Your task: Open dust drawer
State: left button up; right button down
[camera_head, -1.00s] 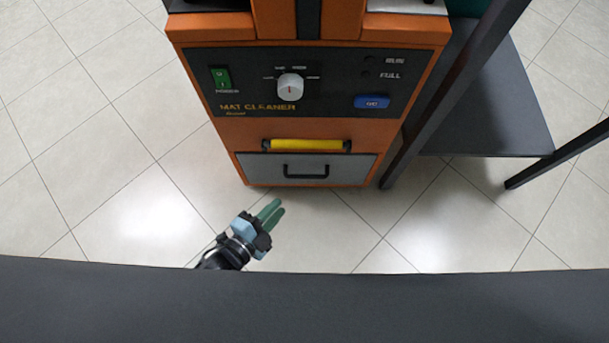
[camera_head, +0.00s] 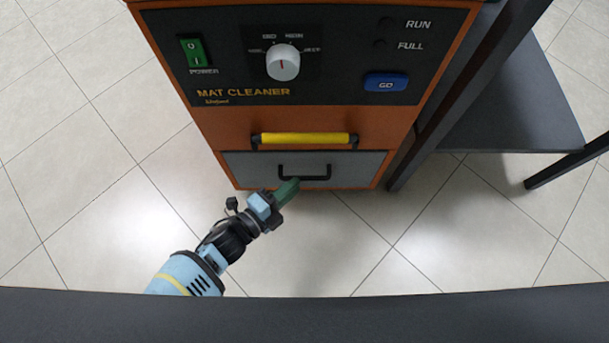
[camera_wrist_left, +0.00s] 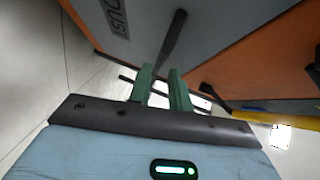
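The dust drawer (camera_head: 240,166) is a grey panel low on the orange machine and looks shut. Its black handle (camera_head: 317,178) sticks out from the middle of the panel. In the left wrist view the drawer front (camera_wrist_left: 215,25) carries the label DUST, and the handle (camera_wrist_left: 174,38) runs toward the gap between my fingers. My left gripper (camera_head: 291,187) has green fingers and is at the handle's left end in the head view. In the left wrist view its fingers (camera_wrist_left: 162,77) are apart. Whether they touch the handle I cannot tell. My right gripper is not in view.
The mat cleaner (camera_head: 225,128) has a yellow handle (camera_head: 305,139) just above the drawer, and a dial (camera_head: 283,62) and buttons higher up. A dark frame with a shelf (camera_head: 515,110) stands close on the right. The tiled floor (camera_head: 90,140) at left is clear.

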aim_at(304, 177)
pick_arm(q)
jog(key=shift+b+x, duration=1.05)
jog(key=shift+x, duration=1.55)
jog(key=shift+c, duration=0.4)
grip_shut()
